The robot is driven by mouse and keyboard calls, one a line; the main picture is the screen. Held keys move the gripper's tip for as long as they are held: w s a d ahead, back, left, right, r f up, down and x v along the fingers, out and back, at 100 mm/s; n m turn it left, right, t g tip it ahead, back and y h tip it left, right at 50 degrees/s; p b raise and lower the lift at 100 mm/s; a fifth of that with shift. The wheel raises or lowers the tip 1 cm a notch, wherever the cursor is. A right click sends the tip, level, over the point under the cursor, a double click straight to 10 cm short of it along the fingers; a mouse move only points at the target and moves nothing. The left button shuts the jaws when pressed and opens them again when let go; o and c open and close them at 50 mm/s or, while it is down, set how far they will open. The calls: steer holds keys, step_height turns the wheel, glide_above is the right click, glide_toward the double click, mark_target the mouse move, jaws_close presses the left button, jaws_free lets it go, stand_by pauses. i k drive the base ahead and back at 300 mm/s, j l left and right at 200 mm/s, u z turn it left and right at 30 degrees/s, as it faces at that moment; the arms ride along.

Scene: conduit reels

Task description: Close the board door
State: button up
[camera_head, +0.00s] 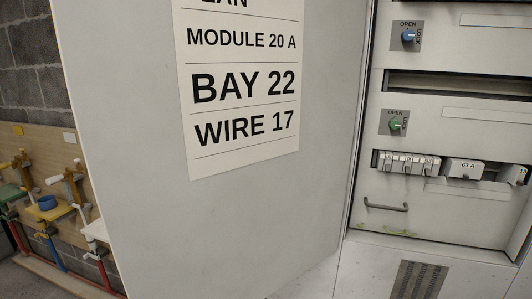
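The board door (260,225) is a large light grey panel that fills the left and middle of the head view. It stands open, swung out to the left of the board (445,220), with its hinge side at the board's left edge. A white label (243,85) on it reads "MODULE 20 A", "BAY 22" and "WIRE 17"; its top line is cut off. The door's top and the end of its bottom edge lie outside the picture or cannot be made out. My gripper is not in view.
The board's open front shows a blue knob (408,36), a green knob (394,124), several white breakers (408,163) and a dark handle (386,206). At the left, a wooden panel (42,143) with coloured reels and pipes stands by a block wall (34,88).

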mark_target(215, 137)
steer(key=i+j+z, duration=0.15)
steer(key=j+z, duration=0.2)
steer(key=j, duration=0.7)
steer(key=j+z, duration=0.35)
steer(key=j, duration=0.65)
steer(key=k+j+z, duration=0.1)
steer(key=j+z, duration=0.25)
steer(key=j, duration=0.75)
steer(key=j+u, duration=0.1)
steer(key=j, duration=0.5)
steer(key=i+j+u, duration=0.1)
steer(key=j, duration=0.5)
steer(key=i+j+u, duration=0.1)
steer(key=j, duration=0.45)
